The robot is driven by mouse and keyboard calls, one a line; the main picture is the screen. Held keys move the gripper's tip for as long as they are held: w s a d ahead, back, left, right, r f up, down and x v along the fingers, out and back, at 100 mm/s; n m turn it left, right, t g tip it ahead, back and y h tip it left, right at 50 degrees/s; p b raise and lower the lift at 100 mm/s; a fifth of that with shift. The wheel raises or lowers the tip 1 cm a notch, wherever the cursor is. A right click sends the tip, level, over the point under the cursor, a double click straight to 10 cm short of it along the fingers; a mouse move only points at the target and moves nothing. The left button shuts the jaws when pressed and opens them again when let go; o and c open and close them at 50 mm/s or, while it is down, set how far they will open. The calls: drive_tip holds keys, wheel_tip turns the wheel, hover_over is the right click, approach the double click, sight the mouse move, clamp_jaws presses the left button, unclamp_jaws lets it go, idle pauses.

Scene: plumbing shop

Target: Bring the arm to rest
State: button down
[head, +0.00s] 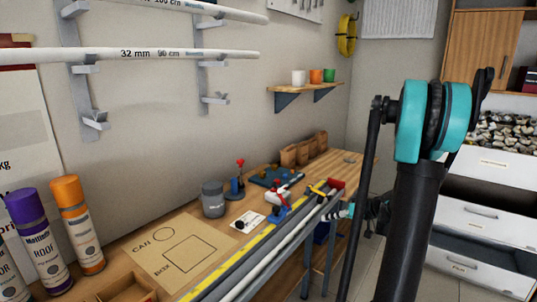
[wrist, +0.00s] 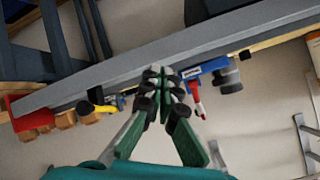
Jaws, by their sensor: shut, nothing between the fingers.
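My gripper shows in the wrist view (wrist: 165,78) with its green-padded fingers together at the tips and nothing between them. Beyond the tips is the grey front edge of the workbench. The wooden workbench (head: 192,220) runs along the wall to the left of my arm.
Pipes and a yellow measuring strip (head: 237,262) lie along the bench front. A grey can (head: 213,200), a card with CAN and BOX outlines (head: 178,252) and spray cans (head: 78,224) stand or lie on the bench. White drawers (head: 480,217) are at the right. A wall shelf (head: 300,88) holds three cups.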

drive_tip(key=s+a+f+m+g+h, duration=0.1)
drive_tip(key=s+a+h, duration=0.15)
drive_tip(key=s, duration=0.35)
drive_tip(key=s+a+f+m+g+h, duration=0.1)
drive_tip(key=s+a+f+h, duration=0.15)
drive_tip(key=s, duration=0.35)
drive_tip(key=s+d+f+m+h, duration=0.1)
drive_tip(key=s+h, duration=0.3)
drive_tip(key=s, duration=0.8)
drive_tip(key=shift+s+d+f+m+h, duration=0.3)
drive_tip(key=shift+s+f+m+h, duration=0.1)
drive_tip(key=shift+f+m, duration=0.35)
drive_tip(key=shift+w, duration=0.15)
